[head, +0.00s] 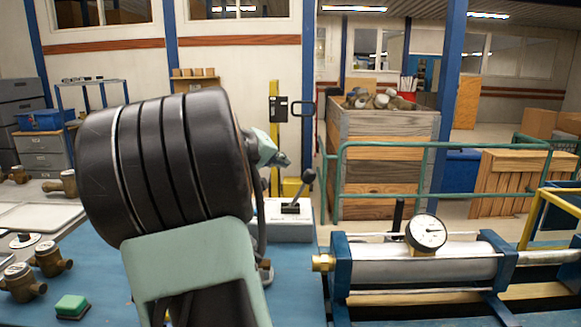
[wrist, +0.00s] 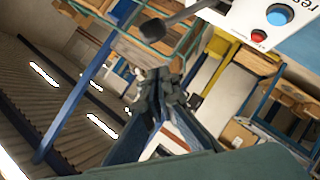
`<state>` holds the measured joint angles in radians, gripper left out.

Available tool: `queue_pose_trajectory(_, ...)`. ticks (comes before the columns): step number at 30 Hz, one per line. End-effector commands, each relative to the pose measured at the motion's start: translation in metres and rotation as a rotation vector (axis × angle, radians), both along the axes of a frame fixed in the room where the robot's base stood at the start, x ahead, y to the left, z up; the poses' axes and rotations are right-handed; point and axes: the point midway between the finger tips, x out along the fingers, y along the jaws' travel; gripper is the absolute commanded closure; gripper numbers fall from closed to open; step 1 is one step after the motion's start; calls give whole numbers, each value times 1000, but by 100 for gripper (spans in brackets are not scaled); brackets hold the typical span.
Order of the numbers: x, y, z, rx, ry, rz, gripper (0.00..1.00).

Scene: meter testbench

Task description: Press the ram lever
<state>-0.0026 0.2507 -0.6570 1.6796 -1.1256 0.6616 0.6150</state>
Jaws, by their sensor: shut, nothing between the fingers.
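The ram lever (head: 308,175) has a black ball knob on a shaft that leans up and to the right from a pale control box (head: 288,224). My gripper (head: 284,160) is shut and empty, just left of the knob and a little higher in the head view. A gap shows between them, but the depth is hard to tell. In the wrist view the lever's knob (wrist: 153,30) is above my shut fingertips (wrist: 160,80), apart from them. The box's panel (wrist: 235,12) there carries a blue button (wrist: 279,14) and a red button (wrist: 259,35).
A cylinder bench with a dial gauge (head: 426,233) stands right of the box. Brass meters (head: 52,259) and a green block (head: 71,306) are on the blue table at left. A wooden crate (head: 380,165) and green railing (head: 428,165) stand behind. My arm hides the table's middle.

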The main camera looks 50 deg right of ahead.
Motion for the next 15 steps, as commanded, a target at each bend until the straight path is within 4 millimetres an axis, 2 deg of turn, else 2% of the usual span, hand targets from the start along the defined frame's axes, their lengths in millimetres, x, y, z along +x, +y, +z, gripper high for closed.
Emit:
queue_pose_trajectory(1,-1,11,3,1,-3,5,100)
queue_pose_trajectory(6,-5,37,14,1,-2,4,100)
queue_pose_trajectory(10,-8,50,20,1,-2,2,100)
queue_pose_trajectory(15,-10,56,23,0,-1,0,100)
